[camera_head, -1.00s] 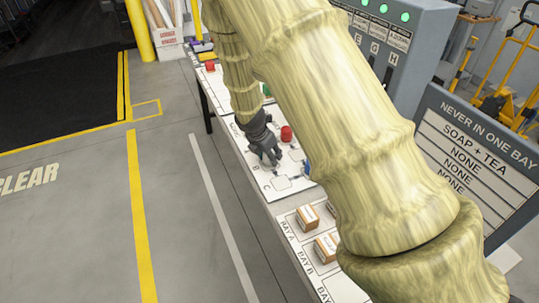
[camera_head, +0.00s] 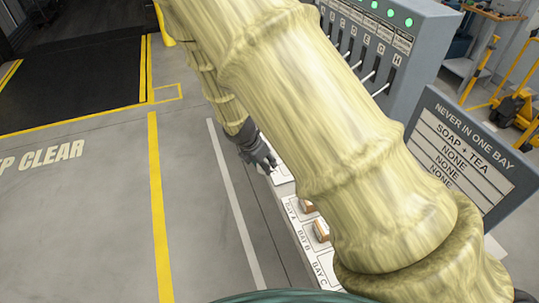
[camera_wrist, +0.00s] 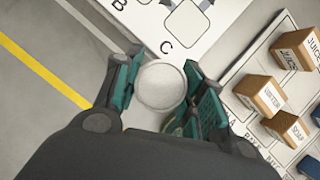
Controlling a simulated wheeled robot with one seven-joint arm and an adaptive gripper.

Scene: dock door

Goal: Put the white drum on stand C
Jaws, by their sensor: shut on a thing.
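The white drum (camera_wrist: 162,87) shows in the wrist view as a pale round top between my fingers. My gripper (camera_wrist: 163,76) is shut on it, with a green-padded finger on each side. Stand C (camera_wrist: 188,22) is a rounded square outlined on the white board, at the top of the wrist view, with the letter C beside it. In this view the drum appears just below the board's lettered edge, with grey floor around it. Its height is unclear. In the head view my gripper (camera_head: 261,157) is beside the table, and I cannot make out the drum there.
Cartons labelled JUICE (camera_wrist: 297,50), WATER (camera_wrist: 262,94) and SOAP (camera_wrist: 287,130) stand on the bay board at the right of the wrist view. A sign (camera_head: 462,150) and a lever panel (camera_head: 385,50) stand right of my arm. Open floor (camera_head: 90,220) lies left.

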